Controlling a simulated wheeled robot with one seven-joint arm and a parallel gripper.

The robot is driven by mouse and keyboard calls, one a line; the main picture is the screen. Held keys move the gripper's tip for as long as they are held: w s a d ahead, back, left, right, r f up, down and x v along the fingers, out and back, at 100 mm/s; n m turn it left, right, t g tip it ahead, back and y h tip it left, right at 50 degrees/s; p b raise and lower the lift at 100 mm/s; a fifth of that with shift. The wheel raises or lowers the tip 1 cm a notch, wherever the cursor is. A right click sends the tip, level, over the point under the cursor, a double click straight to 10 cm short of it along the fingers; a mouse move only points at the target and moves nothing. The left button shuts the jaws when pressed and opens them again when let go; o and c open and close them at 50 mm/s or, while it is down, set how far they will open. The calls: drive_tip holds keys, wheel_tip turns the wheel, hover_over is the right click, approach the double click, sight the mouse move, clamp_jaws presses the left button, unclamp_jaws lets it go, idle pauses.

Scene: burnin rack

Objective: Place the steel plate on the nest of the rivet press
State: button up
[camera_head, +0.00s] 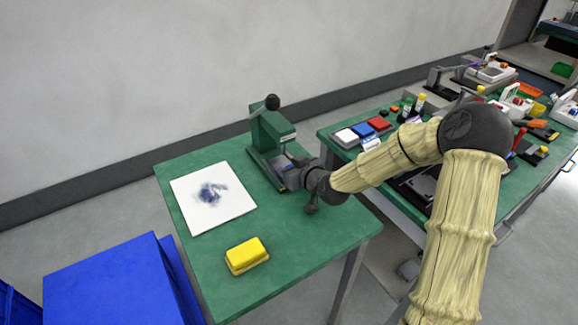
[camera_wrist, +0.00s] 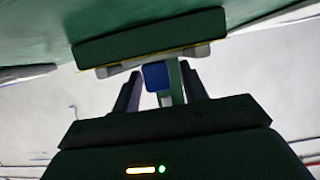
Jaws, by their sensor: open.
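The green rivet press (camera_head: 272,132), with a black ball knob on top, stands at the back of the green table. My gripper (camera_head: 287,176) is low at the front of the press, beside its base. In the wrist view my open gripper (camera_wrist: 160,76) has its two dark fingers apart. A small blue block (camera_wrist: 156,77) and a green upright show between or just beyond them. A grey strip (camera_wrist: 110,70) runs crosswise past the fingertips under a dark green bar. I cannot clearly make out the steel plate; the nest is mostly hidden by my gripper in the head view.
A white sheet (camera_head: 212,196) with a dark smudge and a yellow block (camera_head: 246,255) lie on the green table (camera_head: 310,238). A blue bin (camera_head: 110,285) stands at lower left. Another bench (camera_head: 345,150) with coloured trays and tools is at right, behind my arm.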

drive_tip(key=v, duration=1.2)
drive_tip(key=shift+d+p, duration=0.1)
drive_tip(key=shift+p, duration=0.3)
drive_tip(key=s+f, duration=0.1)
drive_tip(key=s+d+f+g+h, duration=0.1)
drive_tip(key=d+f+g+h, duration=0.1)
drive_tip(key=shift+s+f, duration=0.35)
drive_tip(key=shift+s, duration=0.05)
drive_tip(key=s+d+m+g+h, duration=0.1)
drive_tip(key=s+d, duration=0.1)
drive_tip(key=s+d+f+g+h, duration=0.1)
drive_tip(key=s+d+h, duration=0.1)
drive_tip(key=shift+f+m, duration=0.15)
drive_tip(key=shift+m, duration=0.25)
drive_tip(key=s+d, duration=0.1)
drive_tip(key=s+d+m+g+h, duration=0.1)
drive_tip(key=s, duration=0.1)
drive_tip(key=s+d+r+m+g, duration=0.1)
drive_tip(key=shift+s+d+h, duration=0.15)
drive_tip(key=shift+s+h, duration=0.25)
drive_tip(key=s+d+r+m+g, duration=0.2)
drive_tip(key=s+m, duration=0.1)
drive_tip(key=s, duration=0.3)
drive_tip(key=shift+s+g+h, duration=0.2)
drive_tip(key=shift+g+h, duration=0.1)
